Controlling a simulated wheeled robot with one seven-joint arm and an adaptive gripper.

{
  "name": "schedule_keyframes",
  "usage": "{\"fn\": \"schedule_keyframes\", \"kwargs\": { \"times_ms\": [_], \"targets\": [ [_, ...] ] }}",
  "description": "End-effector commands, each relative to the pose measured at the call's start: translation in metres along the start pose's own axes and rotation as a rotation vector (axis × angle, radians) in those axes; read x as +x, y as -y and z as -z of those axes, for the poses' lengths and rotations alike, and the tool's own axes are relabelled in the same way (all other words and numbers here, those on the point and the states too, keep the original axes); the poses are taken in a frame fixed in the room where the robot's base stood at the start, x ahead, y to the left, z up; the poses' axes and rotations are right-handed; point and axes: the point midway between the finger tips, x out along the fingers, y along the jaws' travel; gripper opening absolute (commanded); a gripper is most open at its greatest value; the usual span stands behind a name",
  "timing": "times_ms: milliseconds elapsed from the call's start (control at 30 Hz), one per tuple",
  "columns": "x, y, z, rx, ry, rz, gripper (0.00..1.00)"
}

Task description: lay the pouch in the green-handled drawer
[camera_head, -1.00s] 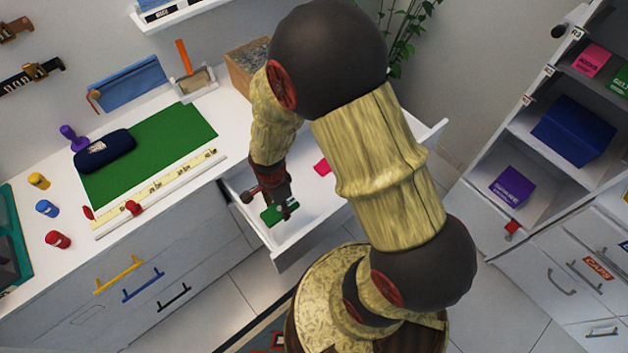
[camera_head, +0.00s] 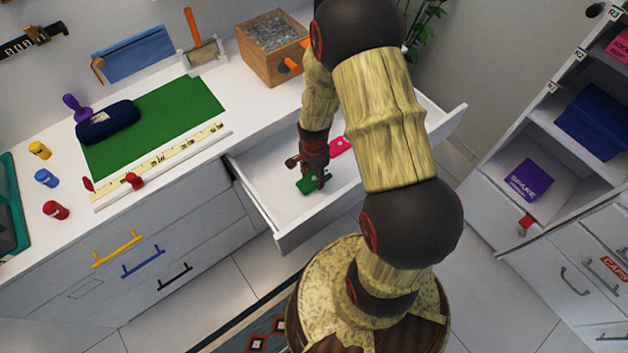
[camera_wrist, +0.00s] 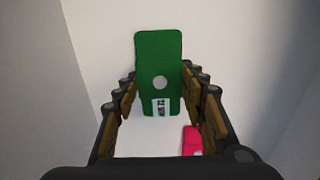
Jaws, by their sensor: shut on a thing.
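My gripper (camera_head: 314,176) is inside the open drawer (camera_head: 262,190), pointing down. It is shut on a flat green item (camera_head: 306,186). In the wrist view the green item (camera_wrist: 158,50) sits between the fingers (camera_wrist: 158,92), with a grey round spot and a white label. I cannot tell whether it touches the drawer floor. A pink item (camera_head: 340,146) lies in the drawer behind my gripper; its edge shows in the wrist view (camera_wrist: 192,140). The open drawer's handle is hidden. A dark blue pouch-like case (camera_head: 107,122) lies on the counter, partly on a green mat (camera_head: 180,115).
Shut drawers with yellow (camera_head: 117,249), blue (camera_head: 143,262) and black (camera_head: 174,277) handles are at left. A wooden box (camera_head: 272,48) stands on the counter above the open drawer. A shelf unit (camera_head: 540,130) is at right. The drawer's front left is bare.

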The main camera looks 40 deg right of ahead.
Motion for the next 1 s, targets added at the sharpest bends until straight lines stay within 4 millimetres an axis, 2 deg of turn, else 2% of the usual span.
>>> {"fn": "schedule_keyframes", "kwargs": {
  "times_ms": [33, 100, 467, 500, 800, 1000],
  "targets": [
    [0.0129, -0.0010, -0.0006, 0.000, 0.001, -0.003, 0.14],
    [0.0185, -0.0005, -0.0005, 0.000, 0.001, -0.001, 0.14],
    [0.0196, -0.0002, -0.0005, 0.000, 0.000, 0.000, 0.14],
    [0.0202, -0.0002, -0.0005, 0.000, 0.000, 0.000, 0.42],
    [0.0193, -0.0002, -0.0005, 0.000, 0.000, 0.000, 0.59],
    [0.0194, -0.0002, -0.0005, 0.000, 0.000, 0.000, 0.60]
  ]
}}
